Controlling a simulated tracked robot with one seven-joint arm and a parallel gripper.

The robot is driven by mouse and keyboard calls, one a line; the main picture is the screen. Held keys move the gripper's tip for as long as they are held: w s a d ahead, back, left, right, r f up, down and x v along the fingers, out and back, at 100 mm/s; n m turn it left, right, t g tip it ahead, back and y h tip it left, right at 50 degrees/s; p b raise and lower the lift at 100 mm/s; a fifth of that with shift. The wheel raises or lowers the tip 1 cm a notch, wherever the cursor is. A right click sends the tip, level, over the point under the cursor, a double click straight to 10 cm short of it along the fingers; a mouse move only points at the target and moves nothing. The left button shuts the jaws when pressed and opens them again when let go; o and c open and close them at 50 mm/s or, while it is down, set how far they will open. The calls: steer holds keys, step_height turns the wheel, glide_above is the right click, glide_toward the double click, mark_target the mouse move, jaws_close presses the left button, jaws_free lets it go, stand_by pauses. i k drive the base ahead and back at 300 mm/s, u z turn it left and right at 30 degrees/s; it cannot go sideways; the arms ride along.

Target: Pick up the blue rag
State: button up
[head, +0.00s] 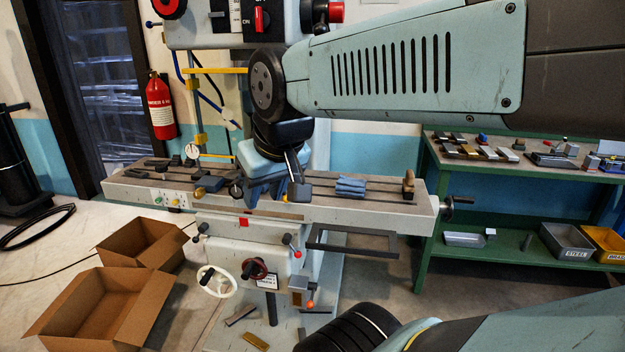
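The blue rag (350,187) lies folded in a small stack on the long grey machine table (395,212), right of the table's middle. My gripper (277,194) hangs over the same table, to the left of the rag and apart from it. Its fingers point down and look spread, with nothing seen held between them. My arm comes in from the upper right and passes above the rag without hiding it.
A small brown object (408,185) stands right of the rag. Several dark tools and a dial gauge (192,151) sit on the table's left part. Two open cardboard boxes (62,312) (112,246) stand on the floor. A green workbench (437,180) is at right.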

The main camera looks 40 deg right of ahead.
mark_target(346, 186)
steer(key=u, duration=1.35)
steer(key=i, duration=0.05)
steer(key=z, duration=2.5)
